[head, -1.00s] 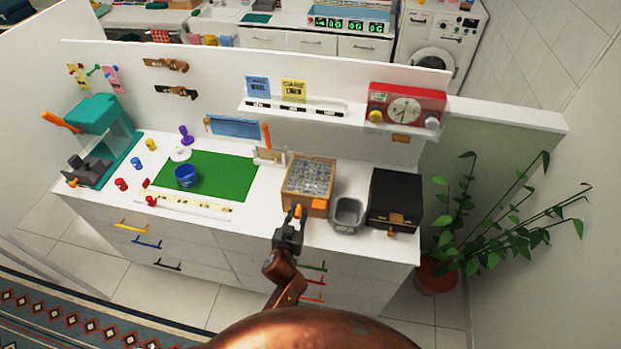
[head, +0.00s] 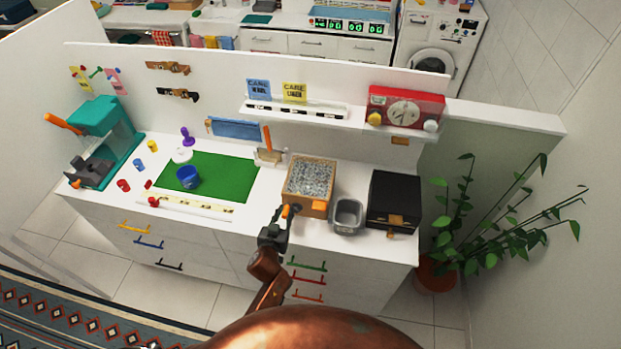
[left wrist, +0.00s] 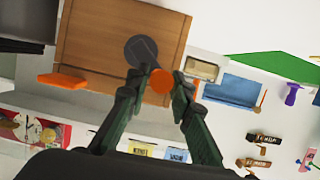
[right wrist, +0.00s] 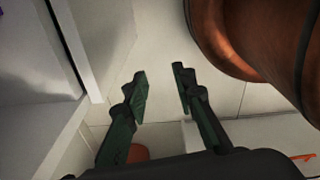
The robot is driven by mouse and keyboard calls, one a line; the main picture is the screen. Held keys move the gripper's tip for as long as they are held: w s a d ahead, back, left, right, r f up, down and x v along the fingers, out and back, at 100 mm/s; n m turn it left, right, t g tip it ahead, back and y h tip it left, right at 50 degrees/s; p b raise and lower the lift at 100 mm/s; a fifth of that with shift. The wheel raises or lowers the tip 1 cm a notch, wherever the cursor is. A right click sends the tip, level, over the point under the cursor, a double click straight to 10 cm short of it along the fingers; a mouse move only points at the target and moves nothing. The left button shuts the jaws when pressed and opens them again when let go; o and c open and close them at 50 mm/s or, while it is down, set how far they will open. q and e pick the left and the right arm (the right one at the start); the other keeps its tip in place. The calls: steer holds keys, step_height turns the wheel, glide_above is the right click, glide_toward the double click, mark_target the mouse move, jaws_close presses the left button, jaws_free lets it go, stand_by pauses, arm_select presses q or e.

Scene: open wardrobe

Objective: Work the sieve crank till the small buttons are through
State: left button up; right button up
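The sieve is a wooden box (head: 309,205) near the right end of the counter, filled with small grey pieces (head: 311,178). An orange tab (head: 320,205) sticks out of its front. The crank has a dark round hub (left wrist: 141,51) on the box side and an orange knob (left wrist: 162,83). My left gripper (head: 283,212) is at the box's front left corner; in the left wrist view its fingers (left wrist: 164,78) are shut around the knob. My right gripper (right wrist: 160,76) is open and empty, low beside the white furniture. Whether any buttons have dropped is hidden inside the box.
A grey bin (head: 346,228) and a black box (head: 394,196) stand right of the sieve. A green mat (head: 225,178) with a blue cup (head: 188,177) lies to the left. A potted plant (head: 437,272) stands on the floor at right.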

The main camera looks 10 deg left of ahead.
arm_select(q)
steer(key=shift+d+b, duration=0.65)
steer(key=shift+d, duration=1.9)
steer(key=shift+s, duration=0.1)
steer(key=shift+a, duration=0.2)
steer(key=shift+a+p, duration=1.05)
steer(key=shift+a, duration=1.3)
steer(key=shift+d, duration=0.1)
